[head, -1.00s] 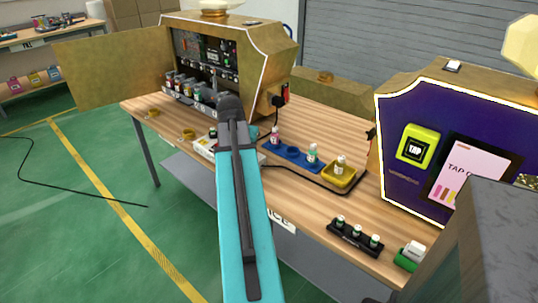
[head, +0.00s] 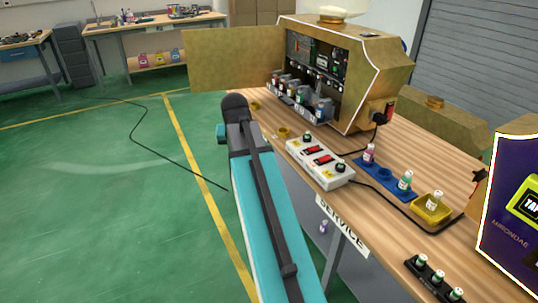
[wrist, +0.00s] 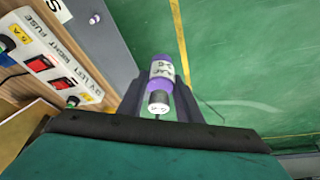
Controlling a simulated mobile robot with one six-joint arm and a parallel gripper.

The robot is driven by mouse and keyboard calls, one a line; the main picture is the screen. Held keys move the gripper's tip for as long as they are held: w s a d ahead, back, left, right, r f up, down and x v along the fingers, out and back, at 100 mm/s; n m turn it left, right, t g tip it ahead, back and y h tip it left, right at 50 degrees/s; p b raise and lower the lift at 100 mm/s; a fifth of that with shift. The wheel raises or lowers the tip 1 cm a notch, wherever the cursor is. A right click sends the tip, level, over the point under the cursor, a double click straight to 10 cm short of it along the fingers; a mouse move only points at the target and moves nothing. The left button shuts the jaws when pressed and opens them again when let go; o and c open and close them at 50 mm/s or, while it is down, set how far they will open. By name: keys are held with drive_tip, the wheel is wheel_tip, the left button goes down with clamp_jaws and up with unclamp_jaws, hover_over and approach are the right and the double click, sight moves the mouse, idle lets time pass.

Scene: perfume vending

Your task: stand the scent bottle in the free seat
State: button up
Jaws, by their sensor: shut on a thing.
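My gripper (wrist: 160,100) is shut on a purple scent bottle (wrist: 162,70) with a white label and a dark-and-white end. In the wrist view the held bottle is over the green floor, beside the table. In the head view my arm hides the gripper and the held bottle. A blue rack (head: 366,167) on the table holds a pink bottle (head: 369,153) and a green bottle (head: 405,182), with an empty round seat (head: 385,174) between them. The open machine (head: 350,75) has a row of bottles in its bay; I cannot tell whether a seat there is empty.
A white switch box (head: 320,163) with red switches sits near the table's front edge. A yellow tray (head: 432,210) holds another bottle. A black rack (head: 432,278) holds several small bottles. A small purple bottle (head: 323,228) shows below the tabletop. The floor at left is largely clear.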

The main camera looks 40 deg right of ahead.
drive_tip(key=w+a+r+n+y, duration=0.1)
drive_tip(key=w+a+n, duration=0.1)
drive_tip(key=a, duration=0.8)
drive_tip(key=w+a+r+n+y, duration=0.1)
drive_tip(key=w+a+n, duration=0.1)
drive_tip(key=a, duration=0.8)
drive_tip(key=w+a+r+n+t, duration=0.1)
drive_tip(key=w+a+r+n, duration=0.1)
drive_tip(key=a, duration=0.9)
drive_tip(key=shift+w+n+y, duration=0.4)
drive_tip(key=shift+w+n, duration=0.05)
drive_tip(key=shift+n, duration=0.45)
drive_tip(key=shift+w+d, duration=0.1)
drive_tip(key=shift+d, duration=0.05)
